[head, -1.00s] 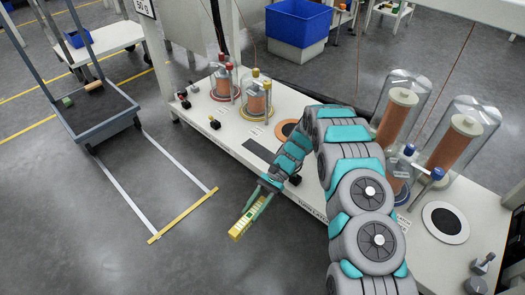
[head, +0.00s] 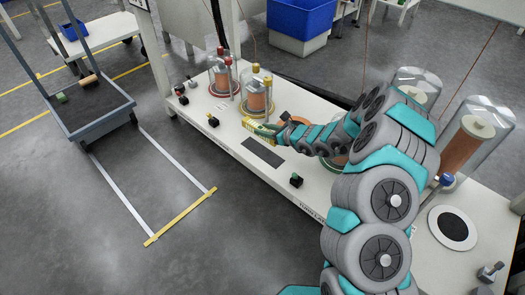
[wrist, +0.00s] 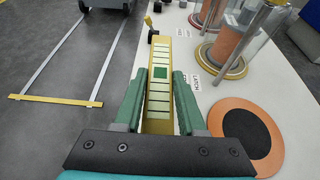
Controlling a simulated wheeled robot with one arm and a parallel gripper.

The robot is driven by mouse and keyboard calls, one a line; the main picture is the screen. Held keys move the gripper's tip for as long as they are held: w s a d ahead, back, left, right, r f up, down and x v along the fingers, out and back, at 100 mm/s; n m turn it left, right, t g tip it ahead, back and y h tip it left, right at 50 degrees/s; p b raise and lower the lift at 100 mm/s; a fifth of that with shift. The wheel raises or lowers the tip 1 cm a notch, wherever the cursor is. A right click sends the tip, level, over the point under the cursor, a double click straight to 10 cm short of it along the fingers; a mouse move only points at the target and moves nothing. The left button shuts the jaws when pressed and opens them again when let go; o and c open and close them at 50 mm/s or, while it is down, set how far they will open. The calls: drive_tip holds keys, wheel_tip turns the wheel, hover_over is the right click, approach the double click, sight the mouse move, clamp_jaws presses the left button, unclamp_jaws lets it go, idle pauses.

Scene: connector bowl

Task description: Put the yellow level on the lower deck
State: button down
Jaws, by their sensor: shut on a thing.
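The yellow level (head: 254,126), a long bar with a green patch and pale stripes, is held in my gripper (head: 274,130) over the white workbench. In the wrist view the level (wrist: 160,88) lies lengthwise between the two green fingers of my gripper (wrist: 158,78) and points away from me. Part of its near end is hidden by the gripper. A low dark deck (head: 88,120) on a grey trolley stands at the left, well away from my gripper. It carries a green block (head: 63,98) and a wooden cylinder (head: 90,78).
The white bench (head: 232,138) carries glass-covered copper coils (head: 257,97), small black switches (head: 296,181) and a dark mat (head: 262,152). White floor lines and a yellow strip (head: 180,217) mark clear grey floor between trolley and bench. A blue bin (head: 294,25) stands behind.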

sight(266, 155)
drive_tip(key=shift+w+d+f+b, duration=0.1)
drive_tip(key=shift+w+f+b, duration=0.1)
drive_tip(key=shift+b, duration=0.25)
drive_tip(key=shift+s+d+r+b, duration=0.1)
drive_tip(key=shift+d+b, duration=0.05)
drive_tip(key=shift+b, duration=0.9)
drive_tip(key=shift+s+d+f+b, duration=0.15)
drive_tip(key=shift+f+b, duration=0.1)
drive_tip(key=shift+b, duration=0.1)
wheel_tip(266, 155, down, 9)
drive_tip(key=shift+f+b, duration=0.1)
drive_tip(key=shift+b, duration=0.45)
drive_tip(key=shift+f, duration=0.1)
drive_tip(key=shift+f, duration=0.15)
drive_tip(key=c, duration=0.5)
unclamp_jaws()
